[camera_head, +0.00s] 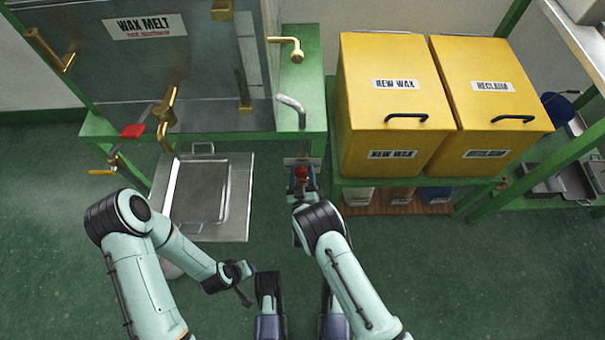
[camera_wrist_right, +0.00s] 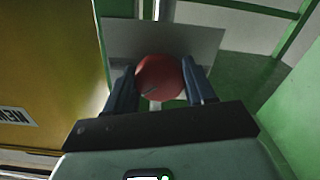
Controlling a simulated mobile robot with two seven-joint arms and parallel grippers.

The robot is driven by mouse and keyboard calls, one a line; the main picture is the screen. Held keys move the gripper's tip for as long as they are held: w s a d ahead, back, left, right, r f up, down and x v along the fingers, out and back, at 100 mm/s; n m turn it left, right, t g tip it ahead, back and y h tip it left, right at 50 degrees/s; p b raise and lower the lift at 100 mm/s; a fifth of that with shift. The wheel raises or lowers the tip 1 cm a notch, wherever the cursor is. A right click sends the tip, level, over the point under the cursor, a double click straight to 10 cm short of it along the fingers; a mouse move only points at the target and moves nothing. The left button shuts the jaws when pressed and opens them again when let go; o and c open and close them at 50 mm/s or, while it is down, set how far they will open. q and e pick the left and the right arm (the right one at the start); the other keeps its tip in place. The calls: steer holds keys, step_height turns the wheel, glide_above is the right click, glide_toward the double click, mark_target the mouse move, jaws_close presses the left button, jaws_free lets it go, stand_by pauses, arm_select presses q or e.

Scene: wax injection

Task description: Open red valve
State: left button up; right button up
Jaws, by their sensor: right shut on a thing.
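The round red valve knob (camera_wrist_right: 160,77) sits between the two dark fingers of my right gripper (camera_wrist_right: 163,88) in the right wrist view, with a finger on each side. In the head view the red knob (camera_head: 301,172) shows small at the front of the green stand, at the end of my right arm. My right gripper (camera_head: 301,181) is shut on it. A grey metal plate lies behind the knob. My left gripper (camera_head: 243,293) hangs low over the floor, away from the valve; its fingers are too small and dark to read.
The wax melt tank (camera_head: 215,70) stands at the back left with brass fittings and a red-handled lever (camera_head: 133,130). A metal tray (camera_head: 198,190) lies below it. Yellow new wax (camera_head: 390,110) and reclaim (camera_head: 490,95) bins stand close on the right. The front floor is open.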

steer(key=m, duration=0.4)
steer(key=shift+d+f+m, duration=0.1)
steer(key=shift+d+m, duration=0.05)
steer(key=shift+m, duration=0.15)
arm_select(q)
steer(key=shift+s, duration=0.1)
arm_select(e)
steer(key=shift+m, duration=1.8)
arm_select(q)
steer(key=shift+f, duration=0.1)
arm_select(e)
steer(key=o, duration=1)
steer(key=shift+o, duration=0.2)
arm_select(q)
steer(key=shift+h, duration=0.3)
steer(key=r+p, duration=0.1)
steer(key=d+r+p, duration=0.1)
steer(key=r, duration=0.1)
steer(key=s+d+r+p, duration=0.1)
steer(key=shift+d+r, duration=0.15)
steer(key=shift+r, duration=0.2)
arm_select(e)
steer(key=s, duration=1.3)
steer(key=shift+s, duration=0.25)
